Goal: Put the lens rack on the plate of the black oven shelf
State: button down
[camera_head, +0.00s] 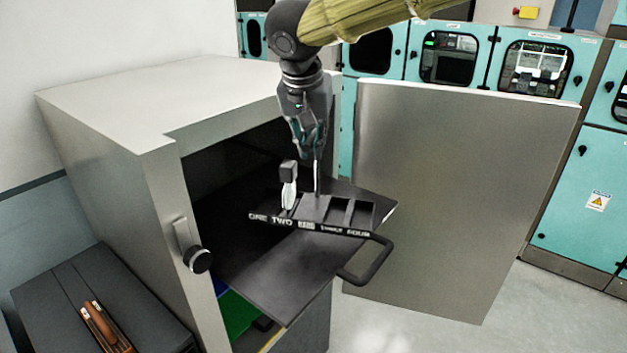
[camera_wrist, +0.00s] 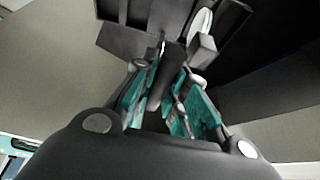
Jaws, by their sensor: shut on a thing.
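The lens rack (camera_head: 316,209) is a dark open tray with several compartments and white words such as ONE, TWO and FOUR along its front. A white lens-like piece (camera_head: 289,195) with a dark block on top stands in its left part. My gripper (camera_head: 313,156) is above the rack, shut on its thin upright grip; the rack also shows in the wrist view (camera_wrist: 125,38). The black oven shelf plate (camera_head: 285,275) is pulled out of the oven, and the rack appears over its middle. I cannot tell whether the rack touches the plate.
The grey oven (camera_head: 150,100) stands left, its door (camera_head: 450,180) open at right. A black handle (camera_head: 368,268) is at the plate's front edge. A dark case (camera_head: 75,300) with a brown handle is lower left. Teal cabinets (camera_head: 575,190) stand behind.

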notch_tip(320, 180, down, 6)
jog(key=shift+a+f+p, duration=0.1)
jog(key=shift+f+p, duration=0.05)
jog(key=shift+p, duration=0.5)
jog(key=shift+s, duration=0.1)
jog(key=c, duration=1.4)
grip_release()
jog(key=shift+f, duration=0.1)
jog(key=shift+c, duration=0.2)
jog(key=b+v, duration=0.2)
jog(key=v, duration=1)
